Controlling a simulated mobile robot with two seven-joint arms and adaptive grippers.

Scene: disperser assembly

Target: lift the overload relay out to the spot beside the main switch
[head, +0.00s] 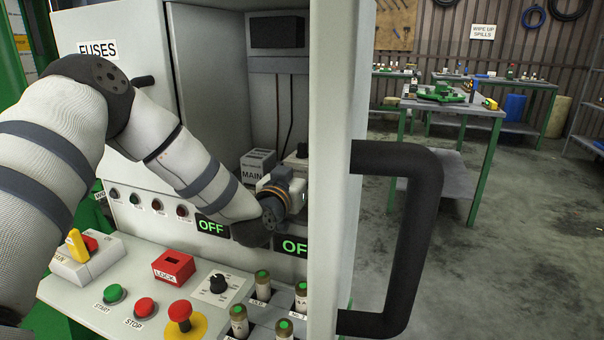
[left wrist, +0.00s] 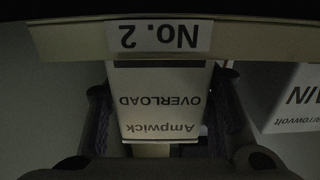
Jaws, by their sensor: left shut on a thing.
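The overload relay (left wrist: 160,95) is a pale block labelled "Ampwick OVERLOAD", seen upside down in the left wrist view. My left gripper (left wrist: 162,118) is shut on it, with a dark finger on each side. The relay's top in that picture meets a pale strip (left wrist: 60,42) marked "No. 2"; I cannot tell whether they touch. My right gripper is out of view.
The open cabinet door with a black handle (head: 424,235) hides the cabinet's right side. Below is a sloped panel with a red lock block (head: 174,267), a stop button (head: 145,306), an emergency button (head: 180,312) and several green-topped fuses (head: 263,286). Workbenches (head: 455,104) stand far behind.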

